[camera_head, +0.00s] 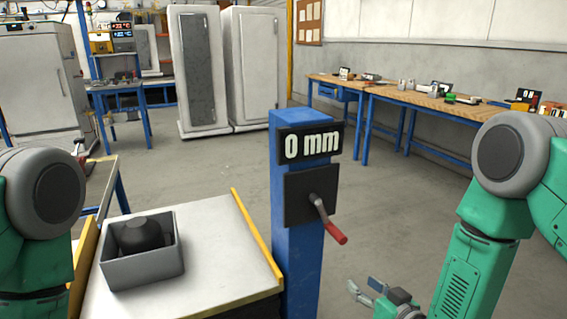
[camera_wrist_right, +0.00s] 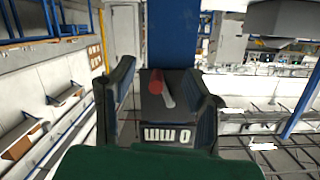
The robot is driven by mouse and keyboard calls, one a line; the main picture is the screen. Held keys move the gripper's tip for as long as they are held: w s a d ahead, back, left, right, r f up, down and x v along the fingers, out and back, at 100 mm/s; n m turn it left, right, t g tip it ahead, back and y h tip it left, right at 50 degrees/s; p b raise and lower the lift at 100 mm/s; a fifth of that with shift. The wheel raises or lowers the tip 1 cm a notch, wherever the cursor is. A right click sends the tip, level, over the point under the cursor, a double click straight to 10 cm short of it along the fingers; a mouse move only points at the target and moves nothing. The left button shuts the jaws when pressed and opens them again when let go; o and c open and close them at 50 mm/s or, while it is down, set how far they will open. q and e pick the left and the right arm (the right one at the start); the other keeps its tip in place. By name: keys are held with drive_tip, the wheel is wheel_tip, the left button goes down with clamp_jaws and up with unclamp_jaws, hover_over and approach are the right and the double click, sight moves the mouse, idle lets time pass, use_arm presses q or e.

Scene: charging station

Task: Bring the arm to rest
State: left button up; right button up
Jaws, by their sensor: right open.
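My right arm (camera_head: 465,275) comes in from the right. Its gripper (camera_head: 366,288) is low in the head view, to the right of the blue post (camera_head: 290,250) and apart from the red-handled crank (camera_head: 335,232). In the right wrist view the gripper (camera_wrist_right: 160,85) is open, its two fingers spread with nothing held. The crank's red handle (camera_wrist_right: 156,88) and the upside-down "0 mm" display (camera_wrist_right: 168,135) show between the fingers, farther off. My left arm (camera_head: 40,240) is at the left edge; its gripper is out of view.
A white-topped table (camera_head: 215,235) with yellow edges stands left of the post. On it is a grey open box (camera_head: 145,275) with a dark round object (camera_head: 143,236) inside. Wooden workbenches (camera_head: 415,92) and white cabinets (camera_head: 250,65) stand farther back. The floor between is clear.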

drive_tip(key=s+d+f+g+h+p, duration=0.1)
drive_tip(key=s+d+f+g, duration=0.1)
drive_tip(key=s, duration=0.9)
drive_tip(key=s+d+f+g+h+p, duration=0.1)
drive_tip(key=s+d+f+g+h, duration=0.1)
drive_tip(key=s+f+g, duration=0.2)
drive_tip(key=s+d+f+m+g+h+p, duration=0.1)
drive_tip(key=s+f+g, duration=0.3)
drive_tip(key=s, duration=1.4)
drive_tip(key=d+g+h, duration=0.1)
drive_tip(key=g, duration=0.2)
drive_tip(key=shift+d+g, duration=0.25)
drive_tip(key=shift+g, duration=0.15)
drive_tip(key=shift+w, duration=0.15)
